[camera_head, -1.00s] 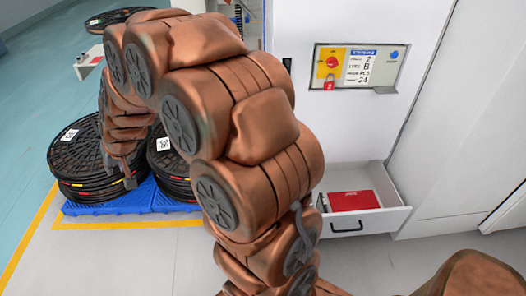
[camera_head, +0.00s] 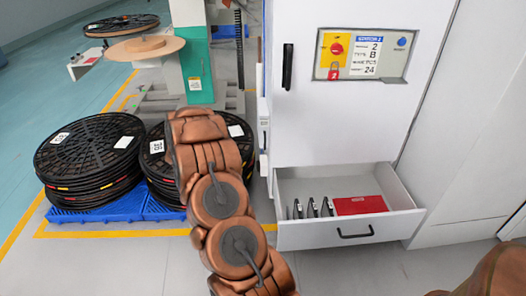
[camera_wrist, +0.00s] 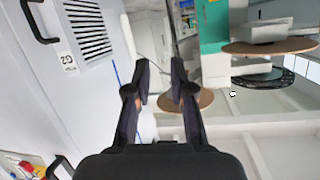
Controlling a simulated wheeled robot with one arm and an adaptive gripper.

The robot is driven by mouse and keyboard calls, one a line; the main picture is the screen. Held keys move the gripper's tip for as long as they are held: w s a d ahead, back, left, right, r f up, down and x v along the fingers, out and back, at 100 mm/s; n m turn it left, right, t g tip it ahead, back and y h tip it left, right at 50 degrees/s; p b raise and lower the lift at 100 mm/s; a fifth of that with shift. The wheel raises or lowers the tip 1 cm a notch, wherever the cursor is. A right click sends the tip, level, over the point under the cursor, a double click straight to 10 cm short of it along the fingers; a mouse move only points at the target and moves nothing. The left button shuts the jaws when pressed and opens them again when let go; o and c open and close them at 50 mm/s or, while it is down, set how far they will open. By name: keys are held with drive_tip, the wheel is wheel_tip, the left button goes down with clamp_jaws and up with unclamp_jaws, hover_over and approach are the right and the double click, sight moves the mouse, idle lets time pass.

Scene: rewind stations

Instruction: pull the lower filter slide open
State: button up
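My gripper (camera_wrist: 160,85) is open and empty in the wrist view, its two dark fingers apart with the far floor and a tan disc showing beyond them. In the head view my arm hides it. I cannot surely pick out the lower filter slide. Narrow white parts (camera_head: 264,150) stick out along the left side of the white cabinet (camera_head: 330,120) in the head view. In the wrist view the cabinet side shows a dark slotted grille (camera_wrist: 90,28), a label (camera_wrist: 68,63) and a black handle (camera_wrist: 38,22), left of my fingers and apart from them.
An open drawer (camera_head: 400,222) at the cabinet's foot holds a red item (camera_head: 359,205) and several dark pieces. Stacked black reels (camera_head: 88,150) stand on a blue pallet (camera_head: 118,208) at the left. A tan disc (camera_head: 145,47) and a teal post (camera_head: 197,70) stand behind.

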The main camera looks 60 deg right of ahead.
drive_tip(key=s+d+f+m+g+h+b, duration=0.3)
drive_tip(key=s+d+f+g+h+b, duration=0.25)
drive_tip(key=s+d+f, duration=0.65)
drive_tip(key=s+d+r, duration=0.1)
drive_tip(key=d+r, duration=0.1)
drive_tip(key=d, duration=0.6)
drive_tip(key=shift+s, duration=0.2)
clamp_jaws()
